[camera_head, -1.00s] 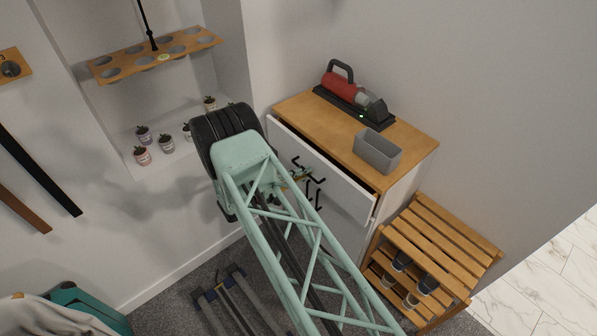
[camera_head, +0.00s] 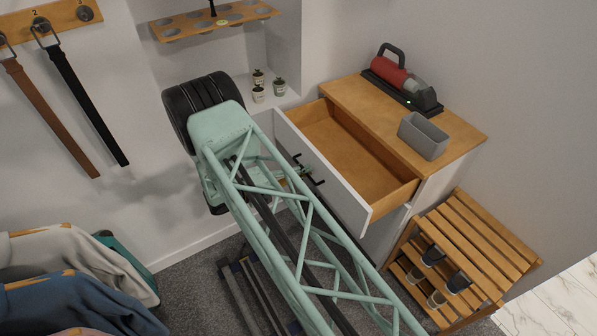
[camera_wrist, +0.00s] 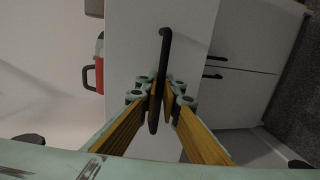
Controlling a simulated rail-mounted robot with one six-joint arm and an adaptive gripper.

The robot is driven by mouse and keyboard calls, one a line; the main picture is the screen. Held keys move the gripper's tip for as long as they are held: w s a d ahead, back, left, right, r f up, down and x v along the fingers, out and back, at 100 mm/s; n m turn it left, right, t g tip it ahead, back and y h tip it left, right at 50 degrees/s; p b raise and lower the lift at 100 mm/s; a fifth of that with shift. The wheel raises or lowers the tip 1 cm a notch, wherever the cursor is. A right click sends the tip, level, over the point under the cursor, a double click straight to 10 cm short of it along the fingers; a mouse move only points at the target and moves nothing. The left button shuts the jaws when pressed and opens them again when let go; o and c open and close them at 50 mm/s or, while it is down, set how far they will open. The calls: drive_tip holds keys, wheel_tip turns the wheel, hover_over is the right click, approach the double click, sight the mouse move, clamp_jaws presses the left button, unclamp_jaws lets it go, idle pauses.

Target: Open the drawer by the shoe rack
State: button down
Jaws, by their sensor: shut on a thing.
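The white-fronted drawer (camera_head: 325,172) at the top of the wooden-topped cabinet (camera_head: 440,120) stands well out, and its bare wooden inside (camera_head: 345,145) shows empty. The cabinet stands beside the slatted wooden shoe rack (camera_head: 470,235). In the wrist view a black bar handle (camera_wrist: 164,60) is on the white drawer front (camera_wrist: 130,60). My gripper (camera_wrist: 161,100) is shut on this handle, with its yellow-padded fingers on either side. In the head view my green arm hides most of the gripper, and the fingers show only in part near the handle.
A red handheld vacuum (camera_head: 400,80) and a grey bin (camera_head: 423,136) stand on the cabinet top. Several shoes sit in the rack. Small potted plants (camera_head: 258,90) stand in the wall niche. Belts hang at left, clothes at lower left. Grey carpet (camera_head: 190,275) is open beside the cabinet.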

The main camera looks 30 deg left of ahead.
drive_tip(key=shift+s+a, duration=0.15)
drive_tip(key=shift+s, duration=0.05)
drive_tip(key=c, duration=2.9)
unclamp_jaws()
drive_tip(key=shift+o, duration=0.2)
drive_tip(key=v, duration=1.2)
drive_tip(key=shift+w, duration=0.1)
